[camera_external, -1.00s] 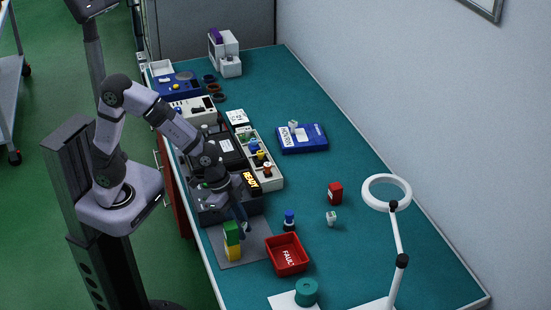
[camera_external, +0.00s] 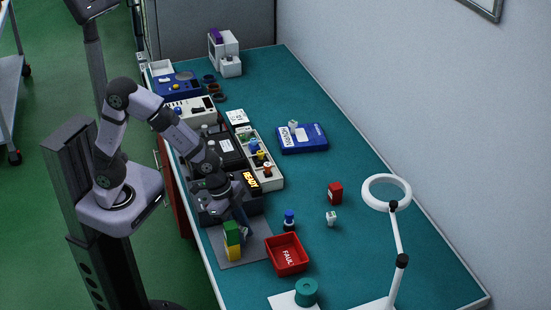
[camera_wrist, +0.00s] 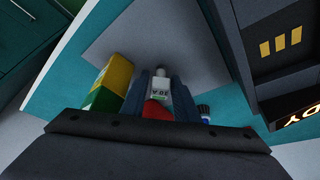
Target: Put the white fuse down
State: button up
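My gripper (camera_external: 243,237) points down low over the grey mat (camera_external: 258,253), beside a stacked green and yellow block (camera_external: 232,240). In the wrist view my gripper (camera_wrist: 161,93) has its two fingers on either side of a white fuse (camera_wrist: 161,88) with a printed label, and it appears shut on it. The held fuse is hidden in the external view. I cannot tell whether it touches the mat. Another small white piece (camera_external: 331,218) stands on the teal bench, and one more (camera_external: 293,126) is on the blue case.
A red bin marked FAULT (camera_external: 287,255) stands right of the mat, with a blue-topped part (camera_external: 289,219) behind it. The dark unit with the READY display (camera_external: 250,182) borders the mat. A red block (camera_external: 335,193) and a ring lamp (camera_external: 387,192) are further right.

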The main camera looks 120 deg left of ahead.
jog(key=shift+r, duration=0.15)
jog(key=v, duration=1.2)
jog(key=s+d+f+g, duration=0.1)
jog(key=s+d+f, duration=0.1)
jog(key=s+f, duration=0.1)
jog(key=s+d+f+g, duration=0.1)
jog(key=s+d+f, duration=0.2)
jog(key=shift+s+d+f, duration=0.15)
jog(key=shift+d+f, duration=0.15)
jog(key=shift+f, duration=0.05)
jog(key=s+d+f+g, duration=0.2)
jog(key=s+d+f, duration=0.1)
jog(key=s, duration=0.4)
jog(key=shift+f, duration=0.75)
jog(key=shift+o, duration=0.9)
jog(key=shift+s+f+g, duration=0.15)
jog(key=shift+s+g, duration=0.15)
jog(key=shift+s, duration=0.05)
jog(key=shift+o, duration=1.4)
